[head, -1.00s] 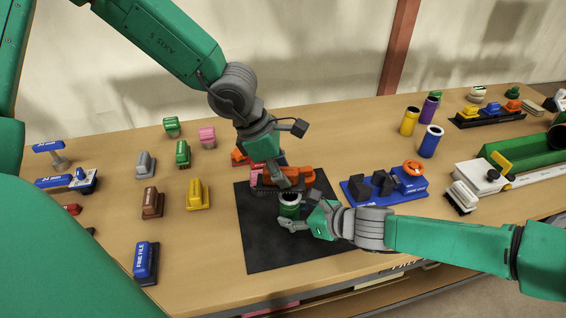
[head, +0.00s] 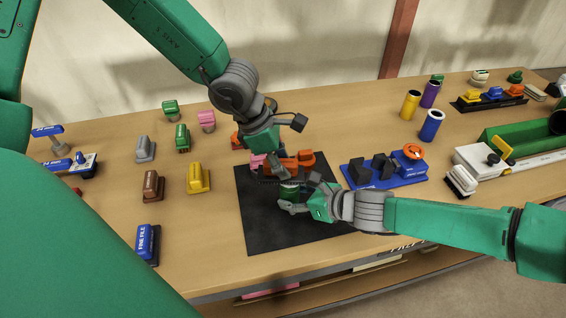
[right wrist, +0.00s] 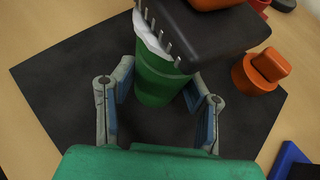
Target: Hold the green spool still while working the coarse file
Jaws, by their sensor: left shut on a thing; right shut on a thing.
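The green spool (head: 289,191) stands upright on the black mat; its green wall and part of its white top also show in the right wrist view (right wrist: 160,80). My right gripper (head: 301,195) is shut around its sides, with one finger on each side in the right wrist view (right wrist: 158,98). My left gripper (head: 279,172) is shut on the coarse file, a dark block with metal teeth underneath (right wrist: 205,30) and an orange top. The file lies across the spool's top and hides most of it; I cannot tell if they touch.
A separate orange piece (right wrist: 262,70) stands just right of the file. The black mat (head: 270,235) is clear in front. A blue fixture (head: 385,182) stands right of the mat. Several coloured blocks, such as the yellow one (head: 198,178), stand to the left.

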